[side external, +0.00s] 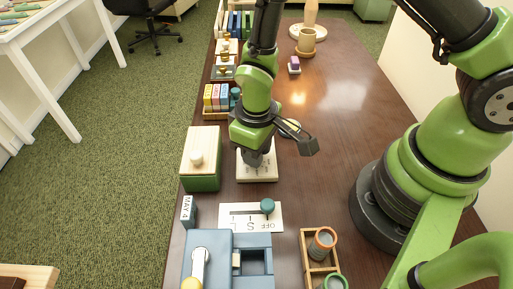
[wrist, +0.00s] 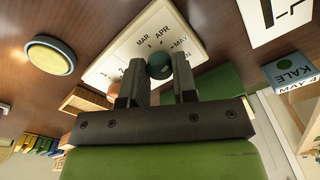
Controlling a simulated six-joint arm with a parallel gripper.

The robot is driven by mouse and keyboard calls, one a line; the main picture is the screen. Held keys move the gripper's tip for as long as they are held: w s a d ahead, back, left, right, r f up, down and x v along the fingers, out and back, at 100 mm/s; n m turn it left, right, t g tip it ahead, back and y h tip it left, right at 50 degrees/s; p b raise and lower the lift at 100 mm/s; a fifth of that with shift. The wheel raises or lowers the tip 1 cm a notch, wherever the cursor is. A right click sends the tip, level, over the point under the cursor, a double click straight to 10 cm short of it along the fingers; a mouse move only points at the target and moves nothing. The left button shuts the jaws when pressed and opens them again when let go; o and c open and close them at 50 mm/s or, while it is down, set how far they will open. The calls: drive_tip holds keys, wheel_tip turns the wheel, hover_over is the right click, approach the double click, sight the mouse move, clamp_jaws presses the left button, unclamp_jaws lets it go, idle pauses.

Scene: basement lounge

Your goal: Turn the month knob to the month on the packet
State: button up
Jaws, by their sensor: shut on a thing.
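A pale dial plate (side external: 262,175) lies on the table under my gripper (side external: 254,160). In the wrist view the plate (wrist: 125,58) reads MAR, APR and MAY along an arc, with small numbers to the left. My gripper (wrist: 158,82) is shut on the round dark teal month knob (wrist: 160,66), one finger on each side. The knob stands just below the APR label in the picture; its pointer cannot be made out.
A green box with a wooden lid (side external: 199,160) stands left of the plate. A white card with a teal knob (side external: 267,207) lies in front, near a blue-grey device (side external: 212,262). A wooden tray (side external: 306,250) holds small pots. The table behind right is clear.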

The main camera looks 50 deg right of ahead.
drive_tip(key=shift+m, duration=1.3)
drive_tip(key=o, duration=0.9)
drive_tip(key=shift+o, duration=0.2)
wheel_tip(320, 180, up, 10)
